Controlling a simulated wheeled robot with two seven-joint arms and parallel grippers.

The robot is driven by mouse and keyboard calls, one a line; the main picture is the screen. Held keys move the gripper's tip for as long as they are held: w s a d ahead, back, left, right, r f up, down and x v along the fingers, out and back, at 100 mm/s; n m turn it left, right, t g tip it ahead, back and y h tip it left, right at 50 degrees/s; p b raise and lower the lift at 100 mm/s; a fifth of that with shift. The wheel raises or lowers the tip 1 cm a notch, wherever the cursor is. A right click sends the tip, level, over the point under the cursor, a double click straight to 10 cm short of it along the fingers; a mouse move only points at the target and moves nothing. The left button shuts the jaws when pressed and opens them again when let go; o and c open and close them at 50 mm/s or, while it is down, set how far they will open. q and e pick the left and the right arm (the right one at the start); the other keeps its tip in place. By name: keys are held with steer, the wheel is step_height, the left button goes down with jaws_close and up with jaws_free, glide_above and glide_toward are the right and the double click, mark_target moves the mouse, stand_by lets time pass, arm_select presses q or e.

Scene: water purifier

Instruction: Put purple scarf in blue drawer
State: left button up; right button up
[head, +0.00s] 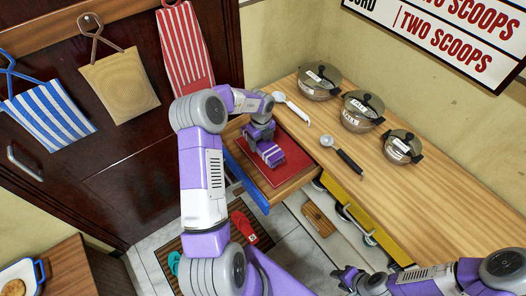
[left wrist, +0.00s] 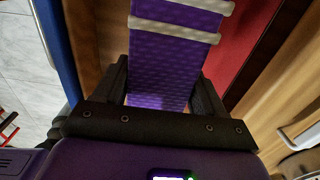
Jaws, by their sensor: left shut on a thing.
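The purple scarf (head: 270,156), folded and with pale stripes, is at my left gripper (head: 262,138) in the head view. In the left wrist view the purple scarf (left wrist: 172,55) lies between the two dark fingers of my left gripper (left wrist: 165,85), which is shut on it. The blue drawer (head: 244,178) is pulled open, its blue front facing left.
Several metal pots (head: 362,111) stand on the wooden counter (head: 440,185), with a white scoop (head: 291,108) and a black-handled scoop (head: 343,156) nearby. A yellow drawer (head: 355,205) is below. Red slippers (head: 243,226) lie on the floor. Aprons (head: 120,85) hang on the dark door.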

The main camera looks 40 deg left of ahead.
mark_target(261, 140)
arm_select(q)
step_height(261, 140, down, 5)
steer(key=shift+f+b, duration=0.2)
steer(key=shift+b, duration=0.6)
steer(key=shift+r, duration=0.1)
steer(key=shift+f, duration=0.6)
steer(key=o, duration=1.1)
steer(key=shift+r, duration=0.15)
step_height(261, 140, up, 13)
steer(key=p, duration=0.3)
